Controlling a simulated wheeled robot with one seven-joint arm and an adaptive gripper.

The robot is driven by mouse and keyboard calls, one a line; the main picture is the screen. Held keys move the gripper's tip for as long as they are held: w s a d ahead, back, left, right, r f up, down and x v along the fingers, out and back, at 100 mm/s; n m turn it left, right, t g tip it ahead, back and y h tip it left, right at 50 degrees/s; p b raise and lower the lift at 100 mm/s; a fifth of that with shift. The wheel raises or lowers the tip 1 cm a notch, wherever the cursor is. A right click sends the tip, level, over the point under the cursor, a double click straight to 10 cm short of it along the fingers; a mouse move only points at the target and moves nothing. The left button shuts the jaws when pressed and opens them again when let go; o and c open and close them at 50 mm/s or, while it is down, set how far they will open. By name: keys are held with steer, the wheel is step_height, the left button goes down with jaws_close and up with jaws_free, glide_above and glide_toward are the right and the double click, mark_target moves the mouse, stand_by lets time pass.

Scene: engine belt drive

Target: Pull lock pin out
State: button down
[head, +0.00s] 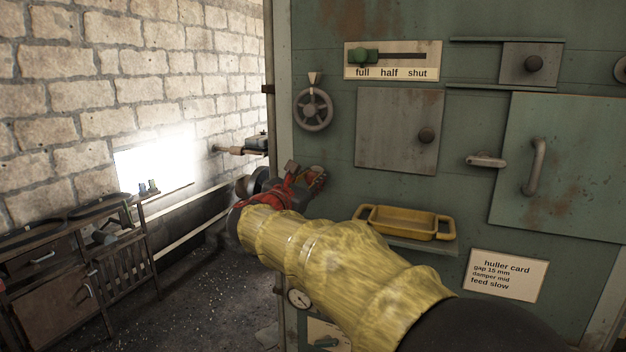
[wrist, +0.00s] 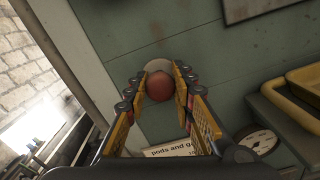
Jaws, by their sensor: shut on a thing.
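My gripper (head: 308,182) is in front of the left part of the green machine panel, below the small handwheel. In the wrist view, my gripper (wrist: 166,88) has its yellow-padded fingers closed on both sides of a round red knob (wrist: 159,87). The knob looks like the head of the lock pin. A pale round piece (wrist: 156,65) shows just behind it against the panel. The pin's shaft is hidden behind the knob, so I cannot tell how deep it sits. In the head view my fingers and arm hide the knob.
The green panel carries a handwheel (head: 313,109), a slider lever (head: 365,56), a grey hatch (head: 398,133) and a door handle (head: 535,166). A yellow tray (head: 402,224) sits on a small shelf right of my gripper. A wooden bench (head: 50,275) stands far left.

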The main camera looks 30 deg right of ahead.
steer(key=v, duration=0.3)
steer(key=shift+b, duration=0.4)
steer(key=c, duration=1.5)
jaws_free()
glide_toward(310, 179)
steer(key=v, duration=0.4)
steer(key=shift+s+a, duration=0.1)
steer(key=shift+s, duration=0.1)
